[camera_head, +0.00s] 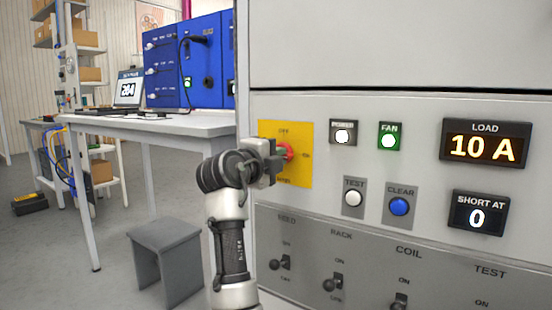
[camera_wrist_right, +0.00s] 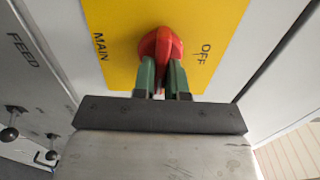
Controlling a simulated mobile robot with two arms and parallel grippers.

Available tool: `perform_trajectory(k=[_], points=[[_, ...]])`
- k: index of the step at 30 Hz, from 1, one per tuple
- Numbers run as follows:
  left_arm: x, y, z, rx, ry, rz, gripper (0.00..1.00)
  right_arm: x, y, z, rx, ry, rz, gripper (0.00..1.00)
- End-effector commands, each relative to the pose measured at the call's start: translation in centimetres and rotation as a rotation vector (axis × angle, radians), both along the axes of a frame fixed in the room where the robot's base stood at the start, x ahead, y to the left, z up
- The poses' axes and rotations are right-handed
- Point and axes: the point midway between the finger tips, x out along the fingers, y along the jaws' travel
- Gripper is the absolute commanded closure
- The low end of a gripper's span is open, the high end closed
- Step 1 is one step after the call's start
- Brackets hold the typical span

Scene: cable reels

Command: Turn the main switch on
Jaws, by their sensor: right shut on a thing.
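The main switch is a red knob (camera_head: 287,151) on a yellow plate (camera_head: 296,128) at the left of the grey panel. The plate reads OFF at the top, ON at the right and MAIN at the bottom. My right gripper (camera_head: 276,162) is at the knob. In the right wrist view, the green fingers of the right gripper (camera_wrist_right: 163,80) are shut on the red knob (camera_wrist_right: 160,43), one on each side. The gripper hides part of the knob, and I cannot tell exactly where it points. My left gripper is not in view.
Right of the switch are a white lamp (camera_head: 343,136), a green FAN lamp (camera_head: 389,142), a TEST button (camera_head: 353,198) and a blue CLEAR button (camera_head: 399,206). The LOAD display (camera_head: 485,147) reads 10 A. Toggle levers (camera_head: 282,263) line the panel below. A grey stool (camera_head: 165,240) stands left.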

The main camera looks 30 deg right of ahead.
Motion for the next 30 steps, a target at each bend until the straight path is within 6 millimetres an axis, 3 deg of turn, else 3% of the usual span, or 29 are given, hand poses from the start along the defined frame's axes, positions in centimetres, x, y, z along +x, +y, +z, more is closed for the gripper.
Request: perform_trajectory(k=[6, 7, 11, 22, 30], points=[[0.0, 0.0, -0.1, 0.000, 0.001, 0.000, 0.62, 0.0, 0.0, -0.3, 0.007, 0.002, -0.002, 1.00], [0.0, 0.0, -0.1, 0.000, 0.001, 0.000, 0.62, 0.0, 0.0, -0.3, 0.007, 0.002, -0.002, 0.83], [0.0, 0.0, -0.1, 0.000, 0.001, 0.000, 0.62, 0.0, 0.0, -0.2, 0.005, 0.001, -0.002, 0.63], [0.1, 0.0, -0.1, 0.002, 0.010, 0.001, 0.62, -0.2, 0.6, -0.1, 0.002, 0.000, 0.001, 0.62], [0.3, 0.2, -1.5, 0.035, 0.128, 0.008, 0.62, -2.1, 5.2, 0.0, 0.004, 0.001, 0.004, 0.62]])
